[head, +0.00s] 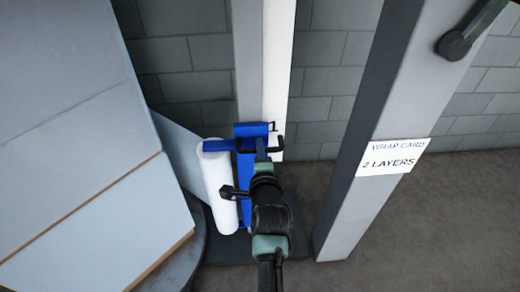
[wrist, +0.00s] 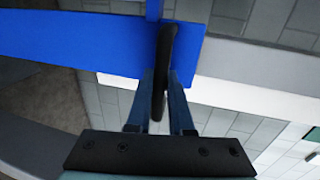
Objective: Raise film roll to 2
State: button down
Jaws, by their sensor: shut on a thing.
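The white film roll (head: 218,188) stands upright, slightly tilted in the picture, in a blue carriage (head: 251,130) on a grey mast (head: 247,60). A white strip (head: 280,60) runs up the mast, and the number 1 shows beside the carriage's top. My gripper (head: 262,150) is at the carriage front, right of the roll. In the wrist view, my gripper (wrist: 161,85) has its fingers either side of a black handle (wrist: 166,45) and is shut on it. The blue carriage (wrist: 90,38) fills the upper left there. The roll is not identifiable in that view.
A large pale wrapped load (head: 80,130) stands close on the left, on a round grey base (head: 185,262). A grey post (head: 365,120) on the right carries a card (head: 394,158) reading "WRAP CARD 2 LAYERS". Floor at the lower right is clear.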

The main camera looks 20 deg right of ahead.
dwell(0.4)
notch_tip(320, 180, up, 45)
jog(key=p, duration=4.2)
jog(key=c, duration=0.8)
grip_release()
jog(key=shift+s, duration=0.1)
jog(key=b+v, duration=0.1)
jog(key=v, duration=1.1)
jog(key=shift+s+a+b, duration=0.2)
jog(key=shift+s+b, duration=0.15)
